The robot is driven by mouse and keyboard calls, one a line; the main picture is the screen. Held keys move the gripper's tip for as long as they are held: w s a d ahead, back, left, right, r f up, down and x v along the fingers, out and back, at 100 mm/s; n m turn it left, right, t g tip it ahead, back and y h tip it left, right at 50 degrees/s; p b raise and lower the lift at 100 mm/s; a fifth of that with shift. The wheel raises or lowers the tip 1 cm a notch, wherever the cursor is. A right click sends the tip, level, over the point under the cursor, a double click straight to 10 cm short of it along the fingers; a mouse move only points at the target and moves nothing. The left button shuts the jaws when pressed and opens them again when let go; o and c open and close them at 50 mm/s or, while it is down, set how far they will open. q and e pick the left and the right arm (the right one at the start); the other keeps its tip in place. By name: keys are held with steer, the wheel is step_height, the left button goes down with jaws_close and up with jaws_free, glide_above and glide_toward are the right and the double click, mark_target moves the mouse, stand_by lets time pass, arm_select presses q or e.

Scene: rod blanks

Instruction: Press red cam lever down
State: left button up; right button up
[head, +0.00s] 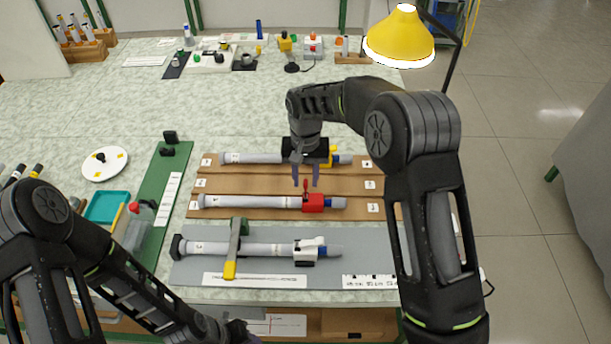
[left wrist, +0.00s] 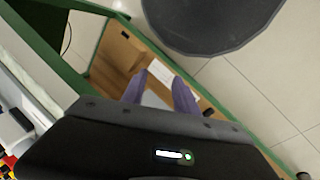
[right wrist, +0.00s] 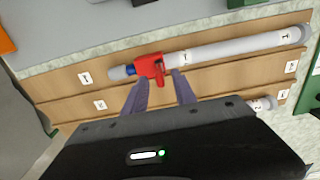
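The red cam clamp (head: 324,203) sits around the right part of the middle grey rod (head: 250,202), near its blue end. Its red lever (head: 306,185) stands up from the clamp in the head view. The clamp also shows in the right wrist view (right wrist: 150,66), with the lever (right wrist: 160,73) near the gap between my fingertips. My right gripper (head: 305,182) is open and empty, pointing down above the clamp; I cannot tell whether it touches the lever. My left gripper (left wrist: 160,84) is open and empty, low beyond the table's front edge.
A rod with a yellow clamp (head: 334,152) lies behind, partly hidden by my right gripper. A rod with a white clamp (head: 308,246) lies in front on a grey mat (head: 200,268), under a green and yellow arm (head: 235,243). A yellow lamp (head: 399,35) stands back right.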

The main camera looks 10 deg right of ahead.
mark_target(333, 199)
jaws_close()
stand_by(0.4)
steer(key=shift+s+d+f+y+b, duration=0.1)
steer(key=shift+d+f+y+b, duration=0.1)
steer(key=shift+d+y+b, duration=0.75)
steer(key=d+y+b, duration=0.1)
steer(key=b, duration=0.2)
steer(key=d+f+t+y+b, duration=0.1)
steer(key=y+b, duration=0.1)
steer(key=b, duration=0.2)
steer(key=shift+s+f, duration=0.2)
steer(key=shift+s, duration=0.15)
steer(key=d+f+y+b, duration=0.1)
steer(key=y+b, duration=0.1)
steer(key=b, duration=0.2)
steer(key=d+f+t+y+b, duration=0.1)
steer(key=y+b, duration=0.2)
steer(key=b, duration=0.1)
steer(key=s+d+f+t+y+b, duration=0.1)
steer(key=y+b, duration=0.1)
steer(key=b, duration=0.2)
steer(key=shift+d+f+y+b, duration=0.2)
steer(key=shift+f+y+b, duration=0.05)
steer(key=shift+b, duration=0.05)
steer(key=shift+d+f+y+b, duration=0.1)
steer(key=shift+y+b, duration=0.6)
